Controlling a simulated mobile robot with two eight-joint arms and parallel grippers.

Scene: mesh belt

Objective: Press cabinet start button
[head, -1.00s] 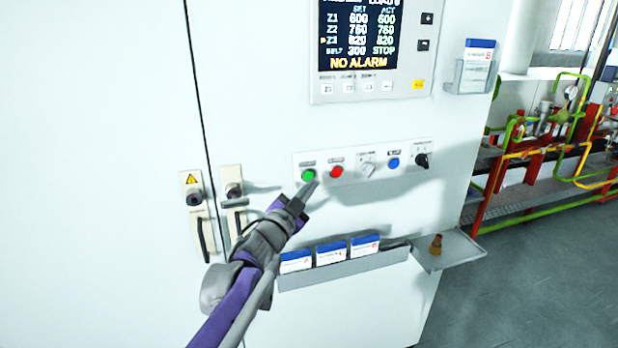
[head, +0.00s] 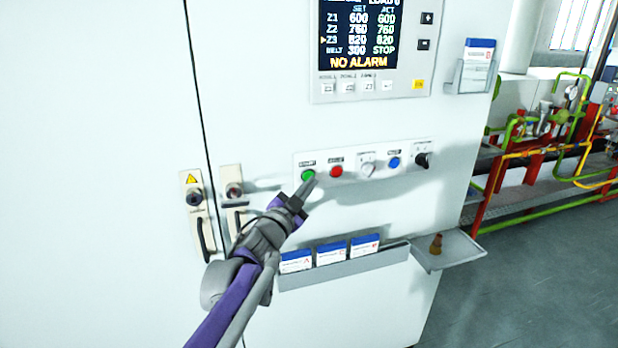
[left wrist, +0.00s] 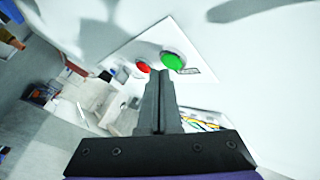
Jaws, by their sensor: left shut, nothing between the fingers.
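The green start button (head: 308,176) is at the left end of the button strip on the white cabinet. In the left wrist view the green button (left wrist: 172,61) shows just beyond my fingertips. My left gripper (head: 309,183) is shut and empty, its tips at the lower right edge of the green button. I cannot tell whether they touch it. In the left wrist view my shut fingers (left wrist: 158,75) point toward the buttons. The red button (head: 336,172) is just right of the green one; it also shows in the left wrist view (left wrist: 142,67). My right gripper is not in view.
The strip (head: 376,182) also has a blue button (head: 393,162) and a black knob (head: 422,160). The display (head: 358,38) above reads NO ALARM. A card rack (head: 345,266) and a small shelf (head: 462,250) stick out below. Door handles (head: 203,235) are at left.

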